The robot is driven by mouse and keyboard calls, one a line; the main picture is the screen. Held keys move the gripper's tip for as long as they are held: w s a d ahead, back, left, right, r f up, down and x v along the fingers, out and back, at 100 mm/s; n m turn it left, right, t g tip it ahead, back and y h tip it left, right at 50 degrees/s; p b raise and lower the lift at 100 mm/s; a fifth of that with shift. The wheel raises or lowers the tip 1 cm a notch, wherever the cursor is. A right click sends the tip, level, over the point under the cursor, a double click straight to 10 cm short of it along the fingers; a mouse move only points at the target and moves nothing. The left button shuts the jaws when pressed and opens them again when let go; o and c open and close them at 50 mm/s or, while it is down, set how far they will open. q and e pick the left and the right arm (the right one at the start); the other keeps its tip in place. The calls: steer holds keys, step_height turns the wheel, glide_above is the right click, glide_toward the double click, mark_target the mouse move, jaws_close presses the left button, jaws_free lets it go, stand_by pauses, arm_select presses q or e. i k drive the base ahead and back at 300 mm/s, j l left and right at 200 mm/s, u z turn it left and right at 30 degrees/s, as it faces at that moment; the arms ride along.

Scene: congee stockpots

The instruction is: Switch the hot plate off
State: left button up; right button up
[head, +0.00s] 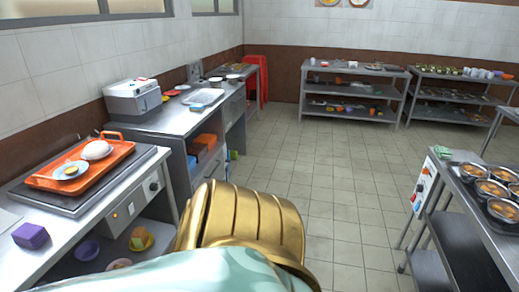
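A dark, flat slab that looks like the hot plate (135,161) lies on the left steel counter, with an orange tray (112,163) on top of it. The steel front panel (140,197) below it has a dark round knob (154,186), a small orange light (115,214) that looks lit, and another small round control (130,208). The knob's setting is too small to read. Neither of my grippers shows in the head view. A gold and pale green part of my own body fills the bottom middle and hides the floor there.
The orange tray holds a white rounded item (97,149) and a bowl (71,170). A purple block (31,236) sits on the counter's near edge. The middle tiled floor (335,170) is clear.

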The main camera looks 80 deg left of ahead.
mark_target(131, 210)
steer(key=u, duration=4.05)
